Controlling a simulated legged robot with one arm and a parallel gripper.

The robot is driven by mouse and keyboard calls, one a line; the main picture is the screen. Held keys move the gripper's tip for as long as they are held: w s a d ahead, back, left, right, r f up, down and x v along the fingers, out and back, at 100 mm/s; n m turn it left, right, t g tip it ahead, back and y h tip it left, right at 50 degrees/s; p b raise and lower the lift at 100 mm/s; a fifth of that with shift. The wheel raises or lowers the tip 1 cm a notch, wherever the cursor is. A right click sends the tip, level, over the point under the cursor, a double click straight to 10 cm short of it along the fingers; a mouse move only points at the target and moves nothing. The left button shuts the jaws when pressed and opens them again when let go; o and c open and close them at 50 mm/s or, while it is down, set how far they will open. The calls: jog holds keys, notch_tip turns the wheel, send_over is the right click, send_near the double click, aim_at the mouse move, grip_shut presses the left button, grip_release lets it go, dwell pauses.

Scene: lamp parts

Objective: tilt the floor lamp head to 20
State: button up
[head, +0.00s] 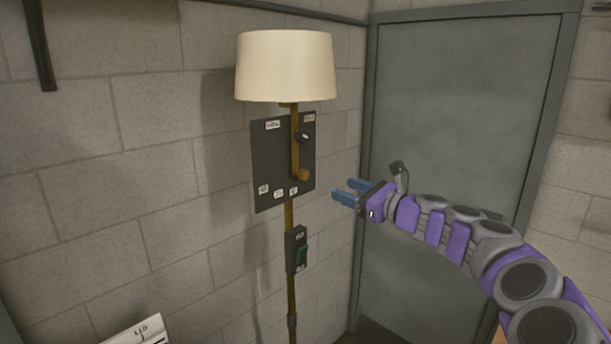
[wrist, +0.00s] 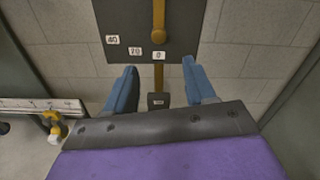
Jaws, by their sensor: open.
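The floor lamp has a cream shade (head: 286,66) above a dark panel (head: 267,155) on a brass pole (head: 291,305). A brass bar (head: 295,140) hangs down the panel and ends in a round knob (head: 302,175), also visible in the wrist view (wrist: 159,37). Small white labels run along the panel's lower edge; the 0 label (wrist: 159,56) is just below the knob, with others to its left. The shade looks about upright. My gripper (head: 348,191) is open and empty, right of the knob and apart from it. In the wrist view, its blue fingers (wrist: 158,68) point toward the panel.
A grey door (head: 450,110) is behind my arm. A block wall (head: 110,160) is behind the lamp. A white labelled board (head: 140,330) is at lower left.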

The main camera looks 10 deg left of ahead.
aim_at(306, 177)
jog(key=x, duration=1.3)
jog(key=shift+f+p, duration=0.1)
jog(key=shift+p, duration=0.3)
jog(key=shift+x, duration=1.1)
grip_shut()
